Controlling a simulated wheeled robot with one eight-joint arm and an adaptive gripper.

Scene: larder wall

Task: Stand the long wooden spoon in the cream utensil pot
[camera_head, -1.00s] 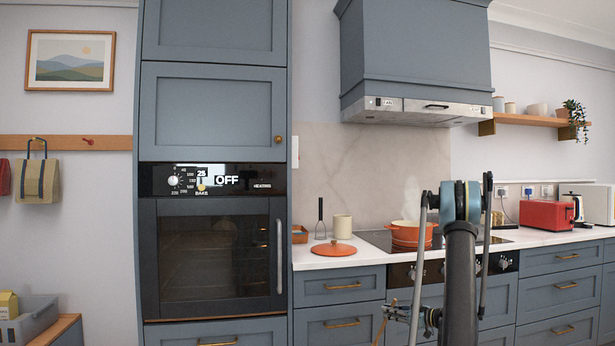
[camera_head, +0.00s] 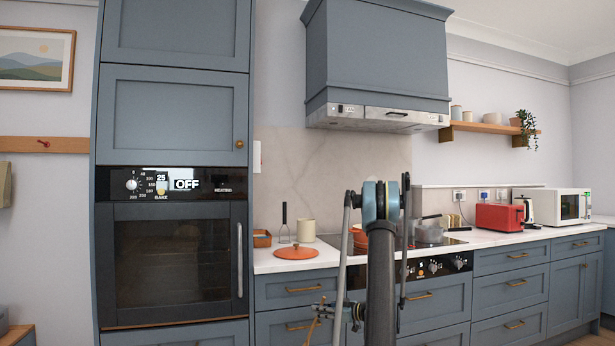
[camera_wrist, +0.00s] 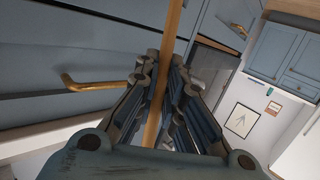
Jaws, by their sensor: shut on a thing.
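The cream pot (camera_head: 306,231) stands upright on the left worktop, behind the orange lid. My gripper (camera_head: 327,313) is low in front of the drawers, below worktop height and apart from the pot. In the wrist view my gripper (camera_wrist: 165,85) is shut on the long wooden spoon (camera_wrist: 173,32). The spoon's pale handle runs up between the fingers and out of the top of that view. Its ends cannot be made out. The pot does not show in the wrist view.
An orange lid (camera_head: 296,252) lies before the pot, and a dark-handled utensil (camera_head: 284,223) stands left of it. A red toaster (camera_head: 499,217) and white microwave (camera_head: 566,206) stand right. Drawer handles (camera_head: 304,289) stick out near my gripper.

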